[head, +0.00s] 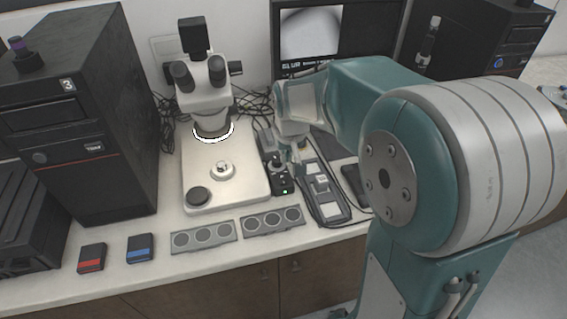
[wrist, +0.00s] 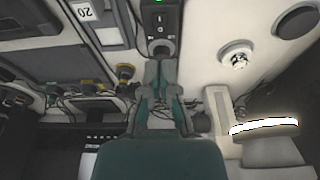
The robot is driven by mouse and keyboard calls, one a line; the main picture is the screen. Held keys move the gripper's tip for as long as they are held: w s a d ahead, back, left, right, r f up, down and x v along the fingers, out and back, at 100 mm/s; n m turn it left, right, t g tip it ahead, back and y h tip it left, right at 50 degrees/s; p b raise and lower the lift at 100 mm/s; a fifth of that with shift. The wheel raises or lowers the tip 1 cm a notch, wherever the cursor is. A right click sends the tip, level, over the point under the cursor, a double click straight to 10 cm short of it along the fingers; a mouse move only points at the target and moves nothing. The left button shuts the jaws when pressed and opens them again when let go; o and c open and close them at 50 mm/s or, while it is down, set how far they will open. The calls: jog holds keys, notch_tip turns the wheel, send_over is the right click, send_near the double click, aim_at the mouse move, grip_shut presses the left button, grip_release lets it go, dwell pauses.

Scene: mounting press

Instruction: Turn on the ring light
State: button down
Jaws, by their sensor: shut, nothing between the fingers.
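The ring light (head: 213,133) glows bright white around the microscope's lower end; it also glows in the wrist view (wrist: 263,126). Its likely control box (head: 283,186) is a small black box right of the microscope base, with a green lamp lit. The box also shows at the top of the wrist view (wrist: 160,22), with a switch and a round knob (wrist: 161,47). My gripper (wrist: 161,64) is shut and empty, its fingertips close to the knob end of the box. I cannot tell whether they touch. In the head view my gripper (head: 297,150) is just behind the box, partly hidden by my arm.
The microscope (head: 205,75) stands on a broad white base (head: 240,190). A grey device (head: 325,208) lies right of the box. Two trays with round wells (head: 203,238) lie in front, near the counter edge. A monitor (head: 345,60) stands behind, with cables around.

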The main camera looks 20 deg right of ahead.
jog(key=shift+s+r, duration=0.4)
jog(key=shift+r, duration=0.3)
jog(key=shift+s+r, duration=0.35)
jog(key=shift+r, duration=0.35)
jog(key=s+r+t, duration=0.1)
jog(key=s+r, duration=0.2)
jog(key=s, duration=0.7)
jog(key=s+r+t, duration=0.2)
jog(key=s, duration=0.8)
jog(key=shift+s+r, duration=0.3)
jog(key=shift+r, duration=0.1)
